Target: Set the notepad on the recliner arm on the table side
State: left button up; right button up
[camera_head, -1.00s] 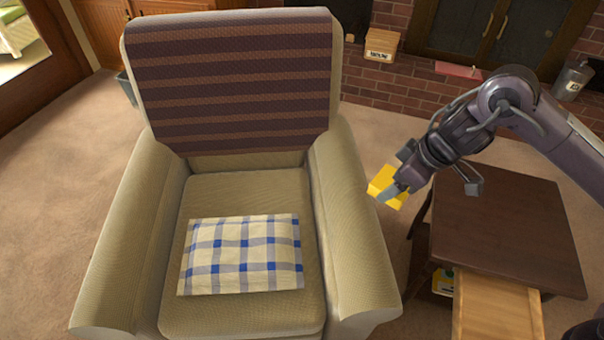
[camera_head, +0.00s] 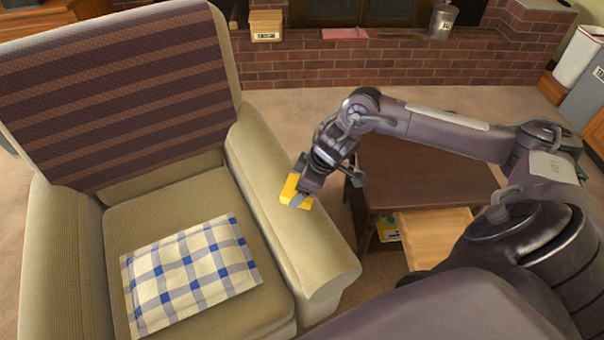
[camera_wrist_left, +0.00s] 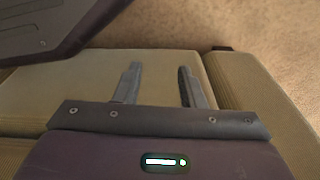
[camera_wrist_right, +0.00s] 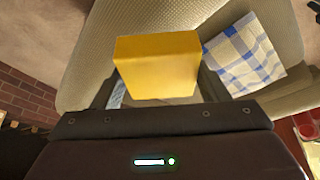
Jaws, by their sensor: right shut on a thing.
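The yellow notepad (camera_head: 295,188) is a thick block held between the fingers of my right gripper (camera_head: 301,196). It fills the middle of the right wrist view (camera_wrist_right: 157,66). The beige recliner's arm on the table side (camera_head: 300,245) is the right one in the head view. The brown side table (camera_head: 405,170) stands right of the recliner, partly hidden by my right arm. My left gripper (camera_wrist_left: 158,85) is open and empty, with the recliner's upholstery beneath it, and is outside the head view.
A blue-checked cushion (camera_head: 187,275) lies on the recliner seat. The table's light wooden drawer (camera_head: 430,235) is pulled out, with a yellow-green item (camera_head: 388,229) on the shelf beside it. A brick hearth (camera_head: 400,62) runs along the back.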

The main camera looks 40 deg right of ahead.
notch_tip(320, 180, down, 4)
jog(key=shift+r+b, duration=0.2)
jog(key=shift+b, duration=0.25)
pick_arm(q)
jog(key=shift+w+d+r, duration=0.2)
jog(key=shift+w+r, duration=0.2)
jog(key=shift+r, duration=0.1)
jog(key=shift+w+d+r, duration=0.15)
jog(key=shift+w+r, duration=0.2)
jog(key=shift+r, duration=0.15)
pick_arm(e)
jog(key=shift+f, duration=0.4)
jog(key=shift+f, duration=0.15)
jog(key=o, duration=1)
